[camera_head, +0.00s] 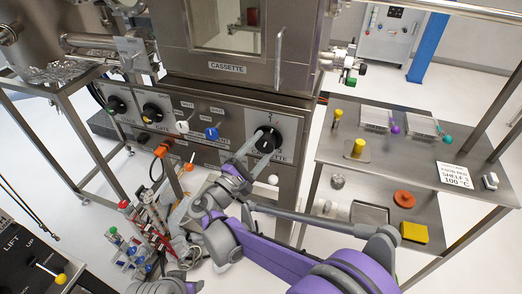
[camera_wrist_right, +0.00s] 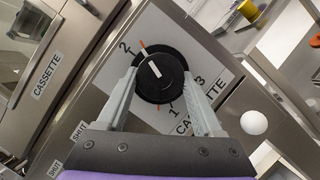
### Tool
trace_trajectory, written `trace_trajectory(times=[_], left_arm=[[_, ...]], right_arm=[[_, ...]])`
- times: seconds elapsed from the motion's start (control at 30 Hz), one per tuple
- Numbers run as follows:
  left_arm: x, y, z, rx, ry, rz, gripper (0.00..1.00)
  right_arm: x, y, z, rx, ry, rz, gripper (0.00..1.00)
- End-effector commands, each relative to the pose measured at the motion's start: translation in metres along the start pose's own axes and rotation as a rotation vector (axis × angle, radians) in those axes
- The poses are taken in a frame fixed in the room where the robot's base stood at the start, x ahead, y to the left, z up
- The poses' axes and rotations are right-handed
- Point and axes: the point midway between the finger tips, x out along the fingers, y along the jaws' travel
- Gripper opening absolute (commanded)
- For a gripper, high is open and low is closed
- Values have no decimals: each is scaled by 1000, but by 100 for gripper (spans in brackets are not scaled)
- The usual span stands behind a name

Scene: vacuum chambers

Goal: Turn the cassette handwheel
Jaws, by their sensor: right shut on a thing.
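The cassette handwheel is a round black knob (camera_head: 268,139) on the right of the steel front panel, below the chamber door marked CASSETTE. In the right wrist view the knob (camera_wrist_right: 163,88) carries a white pointer line, which points up and left toward the orange tick near the 2. The numbers 1 and 3 lie on its lower and right sides. My right gripper (camera_head: 258,146) has one finger on each side of the knob and is shut on it; the fingers also show in the right wrist view (camera_wrist_right: 160,76).
Two more black knobs (camera_head: 117,105) sit at the panel's left. A white ball-shaped knob (camera_wrist_right: 254,122) is close to the right finger. A steel shelf (camera_head: 345,150) with yellow parts and trays stands at the right. Racked coloured-handled tools (camera_head: 135,245) stand at the lower left.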

Motion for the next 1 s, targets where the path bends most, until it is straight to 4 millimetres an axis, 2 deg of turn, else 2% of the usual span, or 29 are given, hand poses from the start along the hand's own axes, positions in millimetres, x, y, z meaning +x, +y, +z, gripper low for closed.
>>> trace_trajectory(times=[0.43, 1.0], left_arm=[[12, 0, 7, 0, -4, 0, 50], [14, 0, 8, 0, -5, 0, 50]], right_arm=[[0, -3, 0, -242, 0, 99, 13], [0, -3, 1, -289, 0, 119, 13]])
